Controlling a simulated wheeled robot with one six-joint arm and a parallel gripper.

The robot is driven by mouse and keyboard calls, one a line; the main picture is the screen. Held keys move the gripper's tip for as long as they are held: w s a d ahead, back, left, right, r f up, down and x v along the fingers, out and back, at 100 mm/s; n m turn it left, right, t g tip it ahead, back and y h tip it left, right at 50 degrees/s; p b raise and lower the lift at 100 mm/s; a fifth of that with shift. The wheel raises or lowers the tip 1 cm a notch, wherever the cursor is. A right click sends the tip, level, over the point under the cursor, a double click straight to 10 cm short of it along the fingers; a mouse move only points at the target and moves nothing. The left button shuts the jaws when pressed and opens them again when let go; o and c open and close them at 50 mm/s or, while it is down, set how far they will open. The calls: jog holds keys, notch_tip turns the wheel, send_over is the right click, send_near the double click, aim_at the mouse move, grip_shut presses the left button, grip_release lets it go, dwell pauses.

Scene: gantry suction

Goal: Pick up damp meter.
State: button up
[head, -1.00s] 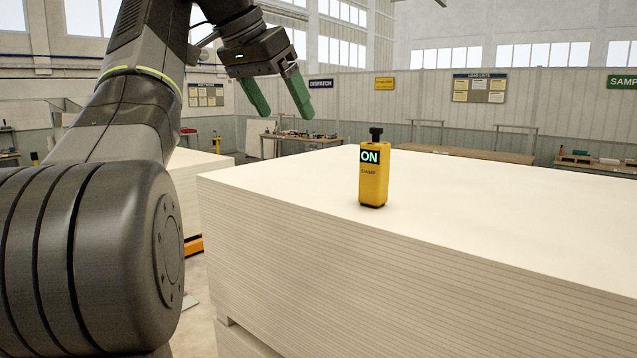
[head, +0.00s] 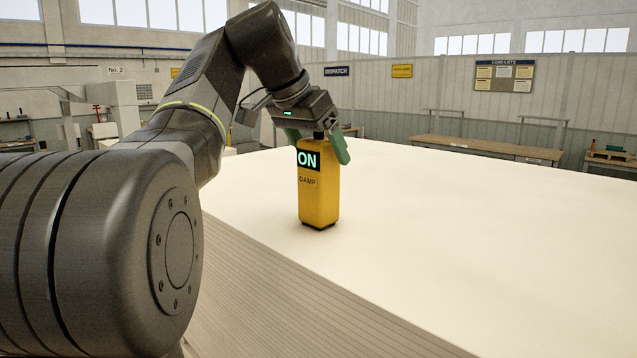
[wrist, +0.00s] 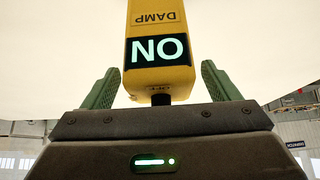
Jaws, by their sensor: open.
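The damp meter (head: 319,195) is a yellow upright box with a dark base, a lit "ON" display and the word DAMP. It stands on the pale top of the board stack (head: 430,230). My gripper (head: 318,150) is open, with its green fingers at the meter's upper end. In the wrist view the meter (wrist: 158,82) lies between the two open fingers (wrist: 160,88), with a visible gap on each side. The meter's dark top knob (wrist: 161,99) points toward the gripper body. In the head view the gripper partly hides the knob.
The stack top is bare around the meter. The near edge of the stack (head: 300,300) runs diagonally across the front. Workbenches (head: 485,148) stand along the far wall, with signs above, well away from the arm.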

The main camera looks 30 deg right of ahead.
grip_shut()
dwell(0.4)
jog(key=shift+d+r, duration=0.1)
jog(key=shift+r, duration=0.6)
notch_tip(320, 180, up, 2)
jog(key=shift+w, duration=0.1)
jog(key=s+a+b, duration=0.1)
jog(key=s+a, duration=0.2)
jog(key=a, duration=0.6)
jog(key=s+a+b, duration=0.2)
jog(key=a, duration=0.6)
jog(key=w+d+r+p, duration=0.1)
jog(key=d+p, duration=0.1)
jog(key=d, duration=0.3)
jog(key=w+d+r+p, duration=0.2)
jog(key=d+p, duration=0.1)
jog(key=d, duration=0.3)
jog(key=w+d+r+p, duration=0.1)
jog(key=w+d+p, duration=0.1)
jog(key=d, duration=0.4)
jog(key=shift+r, duration=0.25)
